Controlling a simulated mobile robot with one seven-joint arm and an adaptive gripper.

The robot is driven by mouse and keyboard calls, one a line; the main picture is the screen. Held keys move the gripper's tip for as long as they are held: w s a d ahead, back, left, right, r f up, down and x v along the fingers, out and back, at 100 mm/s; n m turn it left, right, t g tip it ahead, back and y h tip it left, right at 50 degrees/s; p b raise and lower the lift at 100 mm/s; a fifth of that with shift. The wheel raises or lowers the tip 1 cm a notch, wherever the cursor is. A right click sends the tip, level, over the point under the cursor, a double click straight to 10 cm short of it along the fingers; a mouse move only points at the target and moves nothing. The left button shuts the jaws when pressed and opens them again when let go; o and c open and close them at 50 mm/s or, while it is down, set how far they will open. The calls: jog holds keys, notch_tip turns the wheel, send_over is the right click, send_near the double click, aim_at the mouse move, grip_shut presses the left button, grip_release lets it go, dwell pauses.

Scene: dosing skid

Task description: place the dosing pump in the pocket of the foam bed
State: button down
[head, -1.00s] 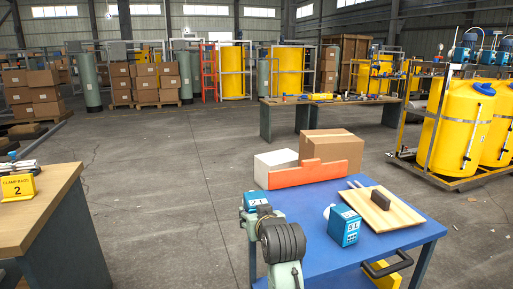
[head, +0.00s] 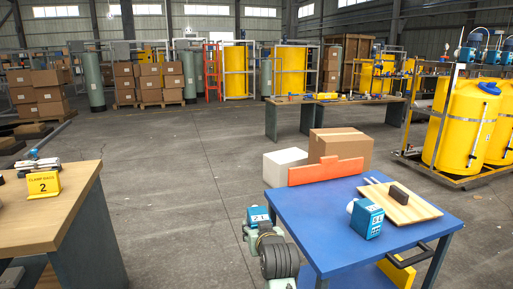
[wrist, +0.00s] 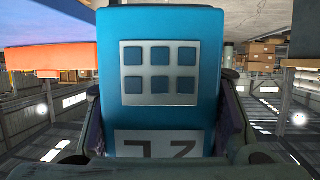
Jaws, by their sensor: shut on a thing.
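My gripper (head: 262,231) is shut on a blue dosing pump (head: 257,214) at the left edge of the blue table. The pump's front, with a grey six-key panel, fills the middle of the wrist view (wrist: 160,72); its label appears upside down and seems to read 2 L. My fingers flank it on both sides. A second blue pump (head: 368,219), marked 5 L, stands on the table with a white round part on its left side. I cannot make out a foam bed or its pocket in either view.
The blue table (head: 310,225) also bears a wooden board (head: 420,209) with a dark block (head: 399,195), and an orange barrier (head: 325,172) along its back edge. A wooden bench (head: 45,222) with a yellow CLAMP RACK 2 sign (head: 43,184) stands left. Floor between them is clear.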

notch_tip(320, 180, down, 21)
jog(key=s+m+h, duration=0.1)
jog(key=s+h, duration=0.1)
jog(key=s+f, duration=0.4)
jog(key=f, duration=0.3)
jog(key=s+f+m, duration=0.1)
jog(key=s+f, duration=0.3)
jog(key=f, duration=0.4)
jog(key=shift+s+a+f+h, duration=0.2)
jog(key=shift+s+a+h, duration=0.05)
jog(key=shift+s+h, duration=0.05)
